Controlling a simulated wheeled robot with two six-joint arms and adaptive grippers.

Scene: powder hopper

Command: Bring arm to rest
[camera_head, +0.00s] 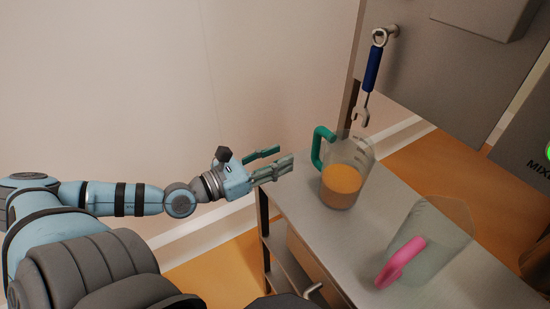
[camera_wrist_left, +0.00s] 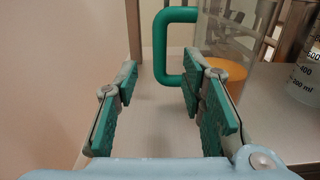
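My left gripper (camera_head: 278,162) reaches in from the left and is open, with nothing between its fingers. In the left wrist view its two green-padded fingers (camera_wrist_left: 158,115) stand apart. The green-handled jug (camera_head: 342,184) stands upright on the metal cart, just right of the fingertips, with orange powder inside. Its green handle (camera_head: 318,147) faces my gripper. In the wrist view the handle (camera_wrist_left: 160,48) shows beyond the fingers, apart from them as far as I can tell. My right gripper is not in view.
A clear jug with a pink handle (camera_head: 402,262) stands empty-looking on the cart top (camera_head: 305,210), nearer me. A blue-handled wrench (camera_head: 371,70) hangs from a hook on the grey machine (camera_head: 430,75). A pale wall (camera_head: 110,80) is behind my left arm.

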